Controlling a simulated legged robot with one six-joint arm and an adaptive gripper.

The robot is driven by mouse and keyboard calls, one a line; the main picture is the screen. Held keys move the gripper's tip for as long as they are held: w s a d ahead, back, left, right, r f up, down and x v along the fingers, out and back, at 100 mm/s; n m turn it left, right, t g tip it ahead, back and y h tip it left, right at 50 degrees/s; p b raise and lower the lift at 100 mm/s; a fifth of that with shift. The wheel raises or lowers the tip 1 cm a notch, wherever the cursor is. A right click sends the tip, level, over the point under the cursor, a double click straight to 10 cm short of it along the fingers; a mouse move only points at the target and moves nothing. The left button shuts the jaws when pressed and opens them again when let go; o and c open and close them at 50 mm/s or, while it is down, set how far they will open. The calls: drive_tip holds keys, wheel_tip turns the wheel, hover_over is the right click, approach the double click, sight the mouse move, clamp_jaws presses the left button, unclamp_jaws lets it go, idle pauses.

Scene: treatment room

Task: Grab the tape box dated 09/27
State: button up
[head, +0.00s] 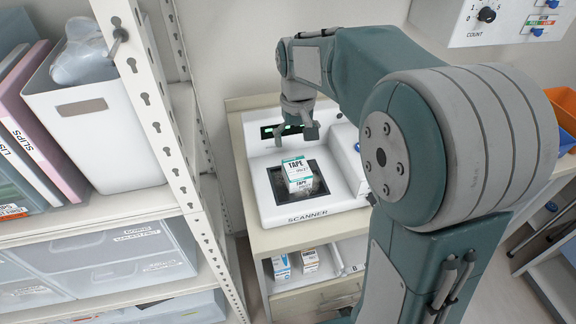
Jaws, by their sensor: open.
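A white and green box marked TAPE (299,177) sits upright on the dark plate of the white scanner (268,207). Its date print is too small to read. My gripper (291,140) is open and empty, above and just behind the box in the picture, apart from it as far as I can tell. Two small boxes stand on the shelf below the scanner, a blue and white one (281,267) and a white and brown one (310,260); their labels cannot be read.
A metal shelf rack (150,110) with a white bin (105,140), binders (35,130) and drawers (120,260) stands close on the left. The cabinet (262,240) bears the scanner. An orange bin (563,105) is at the far right.

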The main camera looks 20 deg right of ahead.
sight(297, 167)
drive_tip(key=f, duration=0.5)
drive_tip(key=shift+s+d+f, duration=0.15)
drive_tip(key=shift+d+f, duration=0.05)
drive_tip(key=shift+d, duration=0.05)
drive_tip(key=f, duration=0.5)
drive_tip(key=shift+s+a, duration=0.2)
drive_tip(key=shift+a, duration=0.1)
drive_tip(key=shift+d, duration=0.1)
drive_tip(key=c, duration=1)
